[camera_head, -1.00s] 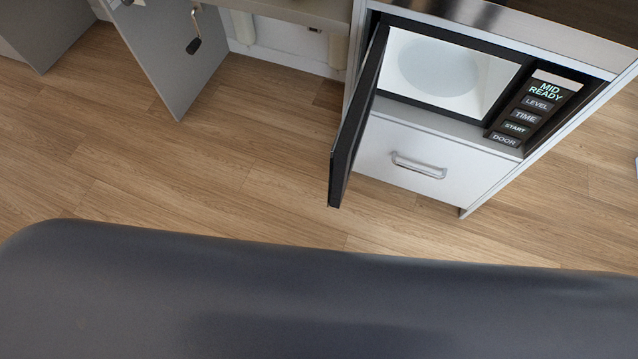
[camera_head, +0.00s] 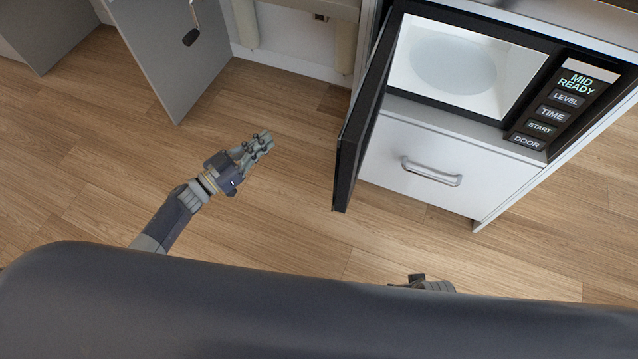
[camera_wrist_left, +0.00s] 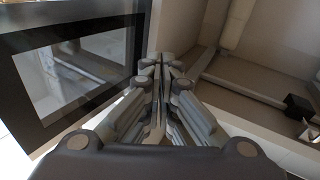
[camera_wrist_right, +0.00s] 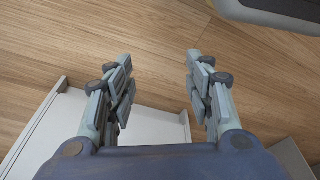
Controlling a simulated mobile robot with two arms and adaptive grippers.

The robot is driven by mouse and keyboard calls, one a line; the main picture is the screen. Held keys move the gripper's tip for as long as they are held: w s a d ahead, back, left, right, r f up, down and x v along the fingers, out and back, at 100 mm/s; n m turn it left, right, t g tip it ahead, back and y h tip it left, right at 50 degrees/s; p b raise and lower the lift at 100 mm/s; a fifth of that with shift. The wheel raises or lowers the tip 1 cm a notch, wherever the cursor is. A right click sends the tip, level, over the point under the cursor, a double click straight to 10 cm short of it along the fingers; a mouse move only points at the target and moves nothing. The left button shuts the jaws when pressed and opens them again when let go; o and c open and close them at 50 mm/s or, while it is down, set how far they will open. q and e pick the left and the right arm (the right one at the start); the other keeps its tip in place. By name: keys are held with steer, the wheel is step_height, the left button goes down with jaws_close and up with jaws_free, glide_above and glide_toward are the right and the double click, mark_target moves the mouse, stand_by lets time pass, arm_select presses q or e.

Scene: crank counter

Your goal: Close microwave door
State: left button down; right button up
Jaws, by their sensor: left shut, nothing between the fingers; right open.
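The microwave (camera_head: 540,62) is built into a white cabinet at the upper right of the head view, with a lit cavity. Its black door (camera_head: 358,125) stands wide open, swung out to the left of the cavity. My left gripper (camera_head: 266,140) is shut and empty, to the left of the door and apart from it. In the left wrist view the door (camera_wrist_left: 25,115) with its dark frame and glass is at the left, beside the left gripper (camera_wrist_left: 160,62). My right gripper (camera_wrist_right: 160,60) is open and empty; only a small part of that arm shows in the head view.
A drawer front with a silver handle (camera_head: 431,172) is below the microwave. Wooden floor (camera_head: 130,150) is clear between.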

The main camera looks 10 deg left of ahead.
arm_select(q)
steer(key=s+d+r+m+g+h+b, duration=0.3)
steer(key=r+m+g+h+b, duration=0.1)
steer(key=r+m+g+h, duration=0.35)
steer(key=s+r+m+g+y+b, duration=0.25)
steer(key=s+m+g+b, duration=0.2)
steer(key=s+g, duration=0.5)
steer(key=s+d+g, duration=0.1)
steer(key=d, duration=1.2)
steer(key=shift+f+m, duration=0.4)
steer(key=shift+f, duration=0.05)
arm_select(e)
step_height(320, 180, up, 14)
steer(key=t, duration=0.1)
steer(key=shift+w, duration=0.15)
arm_select(q)
steer(key=shift+d, duration=0.15)
arm_select(e)
steer(key=shift+d+f, duration=0.1)
